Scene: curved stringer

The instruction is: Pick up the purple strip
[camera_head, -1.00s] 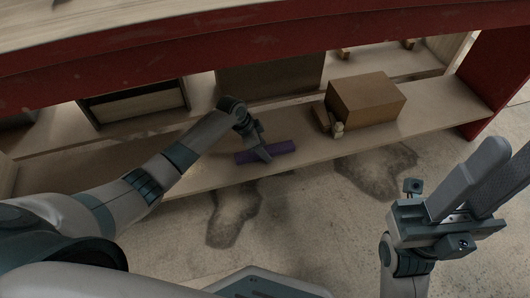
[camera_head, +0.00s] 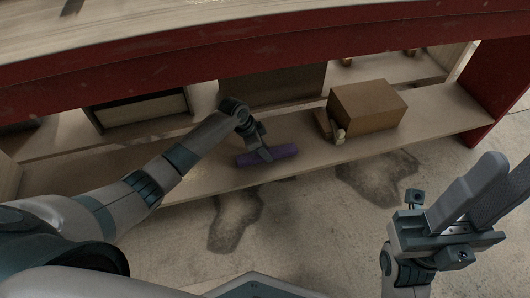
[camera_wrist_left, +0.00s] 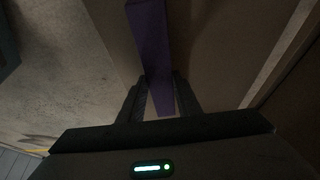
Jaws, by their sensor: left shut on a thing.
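The purple strip (camera_head: 282,152) lies along the front part of the wooden shelf board in the head view. My left gripper (camera_head: 264,154) reaches down over it from the left and is shut on it near its middle. In the left wrist view the purple strip (camera_wrist_left: 152,50) runs between the two dark fingers of the left gripper (camera_wrist_left: 161,95). Whether the strip is lifted off the board cannot be told. My right gripper (camera_head: 482,195) is at the right of the head view, away from the shelf, with its fingers apart and nothing between them.
A brown box (camera_head: 368,106) stands on the shelf board (camera_head: 440,112) to the right of the strip, with a small pale object (camera_head: 337,130) at its left side. A red curved beam (camera_head: 200,62) runs above the shelf. Stained concrete floor (camera_head: 300,225) lies in front.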

